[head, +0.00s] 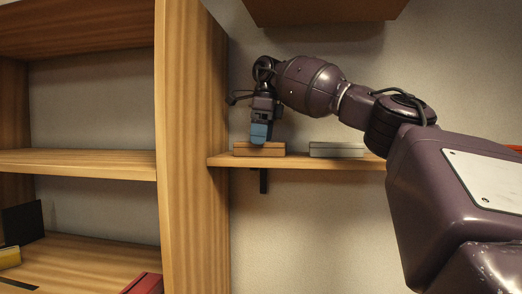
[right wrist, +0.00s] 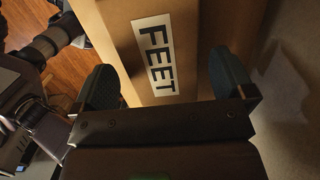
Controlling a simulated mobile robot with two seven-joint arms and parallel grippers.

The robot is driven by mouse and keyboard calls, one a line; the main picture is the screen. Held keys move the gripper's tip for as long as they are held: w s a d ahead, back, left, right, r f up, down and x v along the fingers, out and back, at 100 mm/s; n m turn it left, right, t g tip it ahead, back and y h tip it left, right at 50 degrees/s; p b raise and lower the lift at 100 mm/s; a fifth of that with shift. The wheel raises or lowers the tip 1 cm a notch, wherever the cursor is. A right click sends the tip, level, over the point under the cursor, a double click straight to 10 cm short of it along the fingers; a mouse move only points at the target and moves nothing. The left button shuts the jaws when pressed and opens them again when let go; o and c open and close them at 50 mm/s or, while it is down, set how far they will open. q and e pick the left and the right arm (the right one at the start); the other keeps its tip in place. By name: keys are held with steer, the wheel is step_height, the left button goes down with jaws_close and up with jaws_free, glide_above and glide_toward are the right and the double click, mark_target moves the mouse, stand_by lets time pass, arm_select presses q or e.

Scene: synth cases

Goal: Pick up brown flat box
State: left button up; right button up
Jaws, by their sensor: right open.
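The brown flat box (head: 259,150) lies on a small wooden wall shelf, at the shelf's left end. My right gripper (head: 260,134) is right at the box, fingers pointing down, its blue fingertip overlapping the box's upper edge in the head view. My right gripper (right wrist: 164,80) is open there, with one finger on each side of the labelled face. I cannot tell whether either finger touches the box. My left gripper is not in view.
A grey flat box (head: 336,150) lies on the same wall shelf (head: 300,162), to the right of the brown one. A tall wooden bookcase (head: 190,150) stands close on the left. A brown cabinet or shelf (head: 325,10) hangs above. A red item (head: 143,284) sits low in the bookcase.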

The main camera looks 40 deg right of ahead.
steer(key=shift+w+f, duration=0.1)
steer(key=shift+f, duration=0.95)
steer(key=c, duration=0.9)
steer(key=shift+r, duration=0.15)
